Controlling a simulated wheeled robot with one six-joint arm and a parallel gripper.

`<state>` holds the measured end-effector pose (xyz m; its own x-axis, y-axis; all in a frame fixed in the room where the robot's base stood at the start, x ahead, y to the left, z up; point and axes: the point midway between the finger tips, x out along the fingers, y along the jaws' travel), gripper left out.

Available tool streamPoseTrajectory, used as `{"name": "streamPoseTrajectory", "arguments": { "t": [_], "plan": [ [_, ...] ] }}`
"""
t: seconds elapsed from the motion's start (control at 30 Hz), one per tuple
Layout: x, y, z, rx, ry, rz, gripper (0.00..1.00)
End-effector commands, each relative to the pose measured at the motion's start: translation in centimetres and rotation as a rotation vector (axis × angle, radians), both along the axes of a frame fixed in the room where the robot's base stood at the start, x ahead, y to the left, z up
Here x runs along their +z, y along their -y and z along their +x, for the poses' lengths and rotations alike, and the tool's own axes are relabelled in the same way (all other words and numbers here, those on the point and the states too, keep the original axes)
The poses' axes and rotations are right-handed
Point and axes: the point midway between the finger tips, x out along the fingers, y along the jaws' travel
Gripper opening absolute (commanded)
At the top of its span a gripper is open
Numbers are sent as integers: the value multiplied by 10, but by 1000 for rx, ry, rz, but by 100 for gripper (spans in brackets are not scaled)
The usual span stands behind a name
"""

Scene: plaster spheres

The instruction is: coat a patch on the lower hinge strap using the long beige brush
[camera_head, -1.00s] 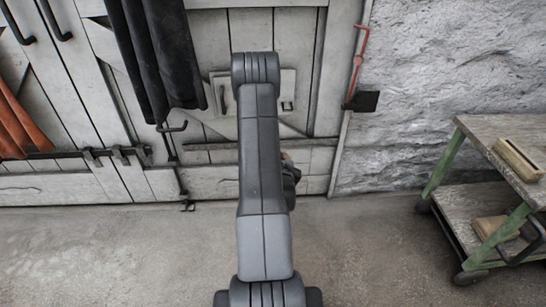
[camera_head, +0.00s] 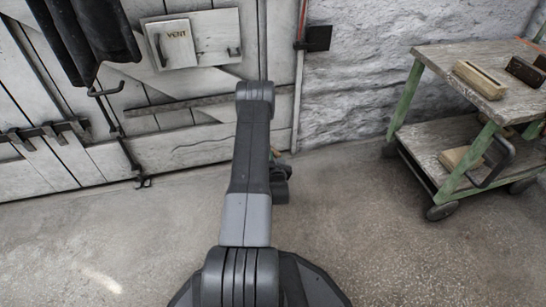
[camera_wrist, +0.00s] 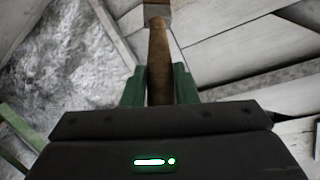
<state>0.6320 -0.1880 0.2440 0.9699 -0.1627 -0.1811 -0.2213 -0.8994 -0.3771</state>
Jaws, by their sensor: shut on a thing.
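The long beige brush shows in the wrist view as a brown wooden handle (camera_wrist: 158,62), with a paler band at the top edge. My gripper (camera_wrist: 158,88) has green fingers shut on this handle, which points away from the wrist. The brush's bristle end is cut off or hard to make out. The lower hinge strap (camera_head: 178,106) is a dark bar running across the white plank door in the head view. A dark strip (camera_wrist: 265,84) at the right of the wrist view looks like the same strap. My gripper and the brush are mostly hidden behind my arm in the head view.
A wooden cart (camera_head: 440,58) with green legs stands at the right, with blocks on it. Dark clothing (camera_head: 85,35) hangs at the upper left of the door. The concrete floor (camera_head: 350,220) is clear.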

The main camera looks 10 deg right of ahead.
Motion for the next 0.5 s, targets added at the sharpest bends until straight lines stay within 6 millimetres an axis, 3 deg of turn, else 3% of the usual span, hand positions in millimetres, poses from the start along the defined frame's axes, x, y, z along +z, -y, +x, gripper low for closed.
{"name": "streamPoseTrajectory", "arguments": {
  "t": [0.3, 0.5],
  "plan": [
    [1, -2, 30, 1, 1, 0, 4],
    [1, -2, 40, 0, 1, 1, 4]
  ]
}}
